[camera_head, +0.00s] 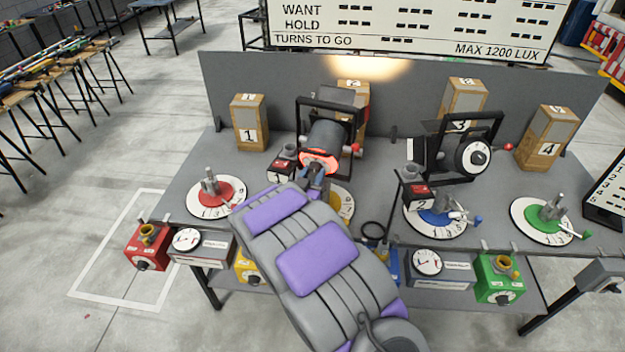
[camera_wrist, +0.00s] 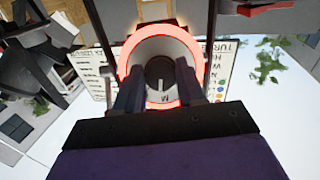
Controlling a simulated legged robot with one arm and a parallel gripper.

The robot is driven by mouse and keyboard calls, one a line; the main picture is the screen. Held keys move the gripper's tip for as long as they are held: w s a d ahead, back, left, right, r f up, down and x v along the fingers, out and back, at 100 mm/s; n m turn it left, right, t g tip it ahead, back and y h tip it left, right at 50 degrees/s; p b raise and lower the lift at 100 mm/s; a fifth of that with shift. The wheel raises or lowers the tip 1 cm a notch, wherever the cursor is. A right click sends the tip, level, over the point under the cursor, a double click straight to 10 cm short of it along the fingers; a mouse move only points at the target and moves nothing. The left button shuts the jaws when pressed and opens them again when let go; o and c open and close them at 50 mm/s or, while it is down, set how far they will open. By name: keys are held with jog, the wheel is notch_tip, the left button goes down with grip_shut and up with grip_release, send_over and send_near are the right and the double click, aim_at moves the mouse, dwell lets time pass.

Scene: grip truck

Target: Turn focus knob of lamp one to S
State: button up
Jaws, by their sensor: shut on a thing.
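Lamp one (camera_head: 327,138) is a dark cylinder in a black frame, with a block marked 1 (camera_head: 281,172) beside it. A glowing red ring (camera_head: 319,161) rims its near end; the ring also shows in the wrist view (camera_wrist: 127,62). Inside the ring sits the dark round focus knob (camera_wrist: 159,70) with a pale pointer line. A letter M shows just below the knob in the wrist view; I cannot see an S. My gripper (camera_head: 317,174) reaches into the ring. Its two fingers (camera_wrist: 159,82) stand on either side of the knob and are shut on it.
Lamp two (camera_head: 470,157) stands to the right in its own black frame. Numbered wooden blocks (camera_head: 250,122) line the back of the grey table. Coloured dials (camera_head: 216,194) with upright posts sit along the front. A board (camera_head: 405,25) stands behind.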

jog(key=m+y+b, duration=0.1)
jog(key=b, duration=0.1)
jog(key=m+b, duration=0.1)
jog(key=b, duration=0.1)
jog(key=shift+d+f+t+y, duration=0.1)
jog(key=shift+f+t+y, duration=0.2)
jog(key=shift+y, duration=0.1)
jog(key=m+y+b, duration=0.1)
jog(key=m+b, duration=0.1)
jog(key=b, duration=0.1)
jog(key=shift+r+t, duration=0.15)
jog(key=shift+t, duration=0.25)
jog(key=shift+b, duration=0.35)
jog(key=o, duration=1)
jog(key=shift+o, duration=0.2)
